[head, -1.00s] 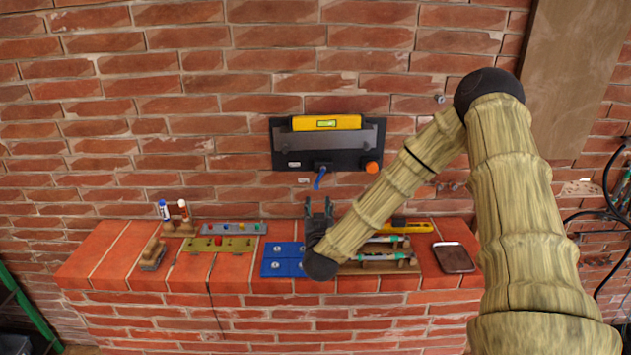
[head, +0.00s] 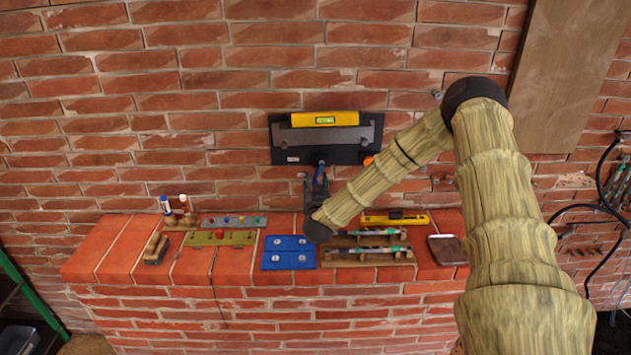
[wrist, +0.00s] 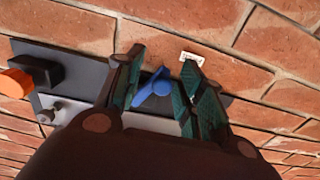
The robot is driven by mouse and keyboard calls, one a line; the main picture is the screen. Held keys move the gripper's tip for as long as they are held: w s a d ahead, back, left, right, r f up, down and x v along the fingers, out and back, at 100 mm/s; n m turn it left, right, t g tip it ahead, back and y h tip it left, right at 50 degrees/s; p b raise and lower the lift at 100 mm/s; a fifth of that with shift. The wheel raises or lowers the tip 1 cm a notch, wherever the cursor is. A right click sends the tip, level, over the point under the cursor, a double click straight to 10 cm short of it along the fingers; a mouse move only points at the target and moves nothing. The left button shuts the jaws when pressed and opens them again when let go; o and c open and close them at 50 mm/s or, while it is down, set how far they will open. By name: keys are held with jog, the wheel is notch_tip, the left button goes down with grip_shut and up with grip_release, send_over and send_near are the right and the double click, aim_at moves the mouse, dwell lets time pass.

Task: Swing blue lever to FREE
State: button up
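The blue lever (head: 320,172) hangs from the lower edge of a dark wall panel (head: 350,156). In the wrist view the blue lever (wrist: 153,90) shows between the two fingers of my gripper (wrist: 160,88), tilted. The gripper (head: 317,178) is open around the lever, with a gap to the right-hand finger; whether the left finger touches it I cannot tell. A small white label (wrist: 192,58) sits beside the right fingertip, its text unreadable. An orange knob (wrist: 15,83) is on the panel at the left of the wrist view.
A yellow level (head: 325,118) sits on top of the panel. Below, the brick ledge (head: 110,245) holds a blue plate (head: 289,263), a rack of pens (head: 366,256), a yellow tool (head: 394,218) and a dark-screened device (head: 447,250). Brick wall surrounds the panel.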

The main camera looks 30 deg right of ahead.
jog(key=shift+w, duration=0.15)
grip_shut()
jog(key=shift+n, duration=0.4)
jog(key=shift+d, duration=0.15)
jog(key=shift+r, duration=0.1)
